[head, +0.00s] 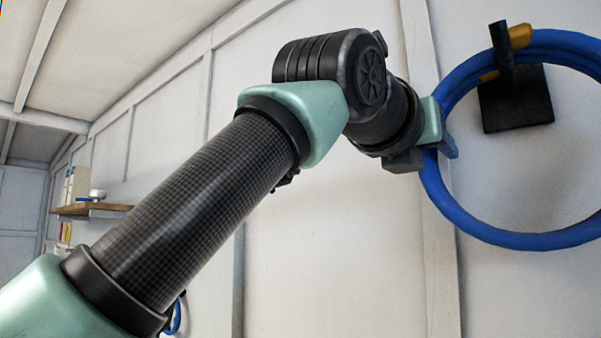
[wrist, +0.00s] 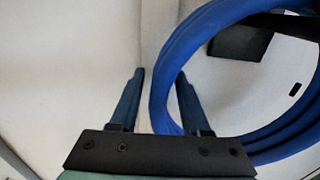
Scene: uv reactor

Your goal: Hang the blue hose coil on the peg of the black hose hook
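The blue hose coil (head: 445,200) is a large ring at the right of the head view. Its top passes behind the upright black peg (head: 503,50) of the black hose hook (head: 530,108), between the peg's end and the wall plate. Yellow bands show on the coil there. The coil (wrist: 163,95) also fills the right of the wrist view. My gripper (head: 430,152) is at the coil's left side. In the wrist view its two fingers (wrist: 160,76) stand apart astride the hose, with a gap between the left finger and the hose. Contact at the right finger is unclear.
The hook's plate (wrist: 240,42) is on the pale panelled wall (head: 330,240), inside the ring in the wrist view. A vertical batten runs behind the coil's left side. A wooden shelf (head: 92,210) with small items is far left. Open room lies below the arm.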

